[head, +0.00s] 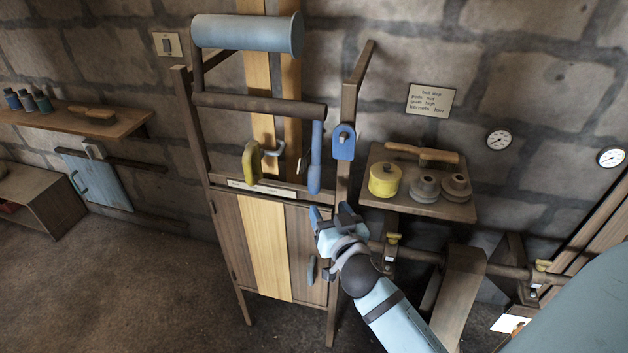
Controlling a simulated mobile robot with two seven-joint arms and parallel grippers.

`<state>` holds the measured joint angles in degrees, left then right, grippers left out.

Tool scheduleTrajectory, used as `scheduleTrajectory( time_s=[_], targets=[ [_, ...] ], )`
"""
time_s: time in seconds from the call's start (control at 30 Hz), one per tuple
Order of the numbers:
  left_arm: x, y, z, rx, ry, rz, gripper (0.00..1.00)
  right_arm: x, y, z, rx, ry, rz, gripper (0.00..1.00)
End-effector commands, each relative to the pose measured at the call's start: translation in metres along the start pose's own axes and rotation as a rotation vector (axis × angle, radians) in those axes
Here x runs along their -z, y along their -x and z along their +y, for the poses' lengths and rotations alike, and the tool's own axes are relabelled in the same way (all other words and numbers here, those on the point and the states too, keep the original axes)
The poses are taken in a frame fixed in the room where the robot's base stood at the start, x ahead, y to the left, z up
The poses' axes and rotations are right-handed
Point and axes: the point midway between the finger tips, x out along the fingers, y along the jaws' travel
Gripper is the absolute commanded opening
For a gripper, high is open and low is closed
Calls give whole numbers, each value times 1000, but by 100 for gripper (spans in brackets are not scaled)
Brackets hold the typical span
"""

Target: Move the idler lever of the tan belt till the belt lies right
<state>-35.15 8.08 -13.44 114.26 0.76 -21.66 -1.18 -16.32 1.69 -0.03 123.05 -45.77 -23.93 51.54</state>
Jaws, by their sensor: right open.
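The tan belt (262,95) runs as upright strips behind the rollers of a wooden frame. A wide tan strip (266,250) also shows below, between the dark cabinet boards. A blue roller (247,33) is at the top, with a dark roller (260,108) under it. A blue lever (316,160) hangs at the dark roller's right end. A yellow curved handle (251,162) is left of it. I cannot tell which is the idler lever. My right gripper (334,214) is open and empty, below and right of the blue lever, apart from it. My left gripper is out of view.
A wall shelf (378,195) on the right holds a yellow pot (385,180), grey wheels and a brush. A small sign (431,100) hangs above. The floor (120,290) at left is clear.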

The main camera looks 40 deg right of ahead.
Motion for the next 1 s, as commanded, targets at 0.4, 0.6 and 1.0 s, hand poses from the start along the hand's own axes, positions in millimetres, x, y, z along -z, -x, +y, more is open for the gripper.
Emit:
scheduleTrajectory(
  time_s=[0.4,0.6,1.0],
  targets=[
    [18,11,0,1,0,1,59,3,-86,0,1,3,1,59],
    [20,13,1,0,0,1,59,1,-105,0,1,1,0,59],
    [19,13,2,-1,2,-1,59,0,-109,0,1,1,-1,47]
  ],
)
